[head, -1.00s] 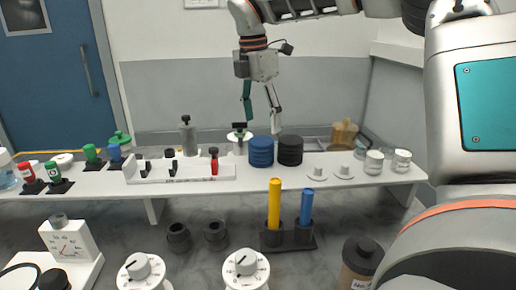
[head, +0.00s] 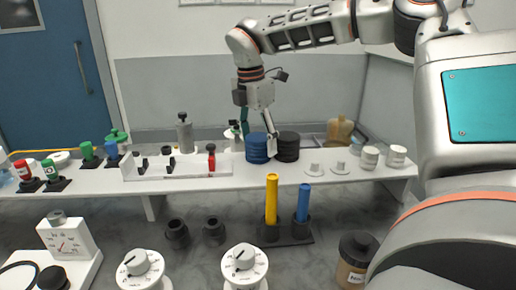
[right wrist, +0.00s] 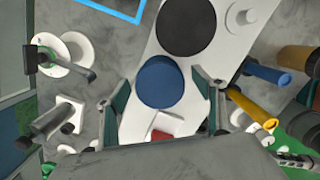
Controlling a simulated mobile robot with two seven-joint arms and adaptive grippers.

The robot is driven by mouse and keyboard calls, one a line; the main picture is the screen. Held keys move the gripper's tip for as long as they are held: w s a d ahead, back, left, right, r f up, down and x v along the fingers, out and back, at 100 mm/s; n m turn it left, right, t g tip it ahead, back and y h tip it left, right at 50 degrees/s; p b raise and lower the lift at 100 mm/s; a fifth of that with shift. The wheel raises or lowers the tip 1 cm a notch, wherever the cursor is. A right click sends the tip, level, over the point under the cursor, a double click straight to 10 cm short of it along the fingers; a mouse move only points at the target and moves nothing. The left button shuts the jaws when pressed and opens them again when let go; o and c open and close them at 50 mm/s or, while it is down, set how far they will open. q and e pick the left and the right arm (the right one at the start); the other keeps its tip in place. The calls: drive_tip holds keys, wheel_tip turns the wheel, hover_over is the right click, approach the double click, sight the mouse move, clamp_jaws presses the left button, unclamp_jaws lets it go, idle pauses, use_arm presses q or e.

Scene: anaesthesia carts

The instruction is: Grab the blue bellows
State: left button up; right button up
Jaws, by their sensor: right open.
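The blue bellows (head: 257,148) is a short ribbed blue cylinder standing on the white shelf, just left of a black bellows (head: 287,147). In the right wrist view the blue bellows (right wrist: 160,82) shows as a round blue top, with the black bellows (right wrist: 187,25) beyond it. My right gripper (head: 258,134) is open, with its fingers down around the top of the blue bellows. In the right wrist view its two fingers (right wrist: 161,98) lie on either side of the blue bellows with nothing gripped. My left gripper is not in view.
A yellow tube (head: 272,200) and a blue tube (head: 303,203) stand in front, below the shelf.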

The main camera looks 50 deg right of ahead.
sight(258, 137)
drive_tip(key=c, duration=1.2)
drive_tip(key=shift+c, duration=0.2)
wheel_tip(258, 137, up, 20)
drive_tip(key=p, duration=0.2)
drive_tip(key=shift+p, duration=0.35)
